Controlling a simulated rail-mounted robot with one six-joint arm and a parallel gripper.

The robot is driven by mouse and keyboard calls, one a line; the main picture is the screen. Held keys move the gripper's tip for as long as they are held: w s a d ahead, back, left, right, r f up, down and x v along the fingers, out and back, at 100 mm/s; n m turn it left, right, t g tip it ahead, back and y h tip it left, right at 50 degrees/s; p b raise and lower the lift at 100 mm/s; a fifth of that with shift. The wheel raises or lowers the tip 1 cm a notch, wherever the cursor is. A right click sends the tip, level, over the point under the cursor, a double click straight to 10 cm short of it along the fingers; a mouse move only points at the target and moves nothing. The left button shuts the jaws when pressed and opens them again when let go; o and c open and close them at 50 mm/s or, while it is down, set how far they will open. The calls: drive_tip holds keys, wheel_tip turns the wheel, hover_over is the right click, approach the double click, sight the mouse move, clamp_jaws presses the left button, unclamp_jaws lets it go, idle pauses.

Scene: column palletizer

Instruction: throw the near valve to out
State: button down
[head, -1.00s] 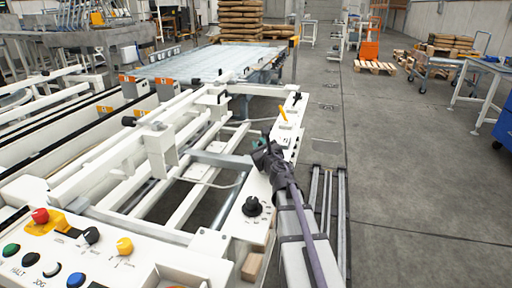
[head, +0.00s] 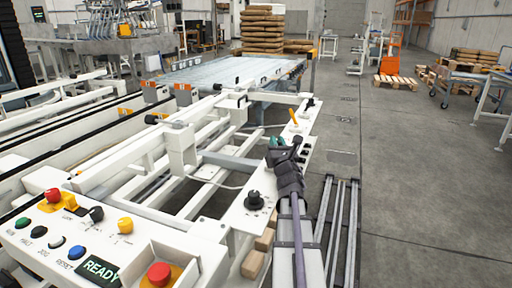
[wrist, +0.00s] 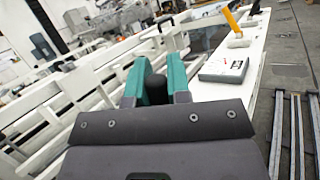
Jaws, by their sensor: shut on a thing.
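My gripper (head: 277,143) reaches over the white side rail of the machine in the head view. In the wrist view its two teal fingers (wrist: 157,64) are shut on a dark rounded handle (wrist: 156,90). This handle seems to belong to the near valve; its base and the markings around it are hidden by my gripper. Its in or out position cannot be read. A yellow lever (head: 294,117) stands tilted farther along the same rail, and it also shows in the wrist view (wrist: 232,21).
A black knob (head: 254,200) sits on the rail nearer to me. A button panel with a READY display (head: 98,270) is at lower left.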

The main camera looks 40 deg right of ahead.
drive_tip(key=shift+s, duration=0.1)
idle(0.4)
drive_tip(key=c, duration=1.1)
unclamp_jaws()
drive_tip(key=b+v, duration=0.2)
drive_tip(key=v, duration=0.4)
drive_tip(key=shift+s+a+f+b, duration=0.2)
drive_tip(key=shift+s+f+b, duration=0.05)
drive_tip(key=shift+f+b, duration=0.1)
drive_tip(key=shift+s+a, duration=0.2)
drive_tip(key=shift+s, duration=0.15)
